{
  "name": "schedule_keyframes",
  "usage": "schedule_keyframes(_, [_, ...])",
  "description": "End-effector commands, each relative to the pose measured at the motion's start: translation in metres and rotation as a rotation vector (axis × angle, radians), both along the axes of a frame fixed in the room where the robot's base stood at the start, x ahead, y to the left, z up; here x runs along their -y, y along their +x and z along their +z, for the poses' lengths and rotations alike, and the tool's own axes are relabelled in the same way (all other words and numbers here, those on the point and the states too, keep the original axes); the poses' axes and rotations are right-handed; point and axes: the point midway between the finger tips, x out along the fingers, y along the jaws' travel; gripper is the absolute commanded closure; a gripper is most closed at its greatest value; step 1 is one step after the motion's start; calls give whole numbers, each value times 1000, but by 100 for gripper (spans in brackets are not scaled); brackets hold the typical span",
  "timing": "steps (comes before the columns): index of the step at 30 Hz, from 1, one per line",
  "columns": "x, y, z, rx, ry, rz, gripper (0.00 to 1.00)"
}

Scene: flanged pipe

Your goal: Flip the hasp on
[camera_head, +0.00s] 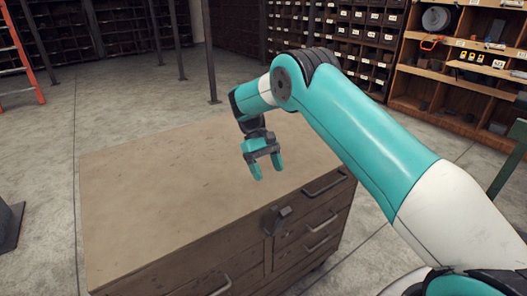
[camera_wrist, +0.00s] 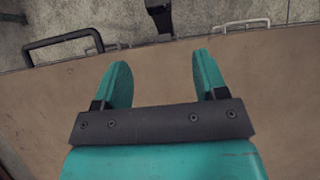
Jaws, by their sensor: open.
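The hasp (camera_head: 277,217) is a small dark metal piece on the front of the wooden cabinet (camera_head: 190,165), just below its top edge between the drawer fronts. In the wrist view the hasp (camera_wrist: 160,14) shows at the top middle, cut off by the picture edge. Whether it is flipped on or off I cannot tell. My gripper (camera_head: 267,171) is open and empty, pointing down above the cabinet top, behind the hasp. In the wrist view my gripper (camera_wrist: 162,66) has its two teal fingers apart, with the hasp beyond the gap and not touching.
Drawer handles sit on both sides of the hasp, one at the upper right (camera_head: 324,185) and one at the lower left (camera_head: 222,286). The cabinet top is bare. Shelving (camera_head: 465,75) stands at the back right, and a red ladder (camera_head: 20,50) at the far left.

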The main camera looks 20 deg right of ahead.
Motion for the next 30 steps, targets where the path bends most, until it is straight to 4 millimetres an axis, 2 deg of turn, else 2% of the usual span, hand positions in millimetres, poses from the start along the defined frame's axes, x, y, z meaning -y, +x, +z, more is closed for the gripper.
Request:
schedule_keyframes(1, [-2, 5, 19, 3, 0, -1, 34])
schedule_keyframes(2, [-3, 7, 23, 3, 3, -2, 34])
schedule_keyframes(9, [-3, 15, 33, 1, 2, -1, 34])
schedule_keyframes(29, [-4, 21, 34, 2, 2, -1, 34])
schedule_keyframes(30, [-4, 21, 34, 3, 2, -1, 41])
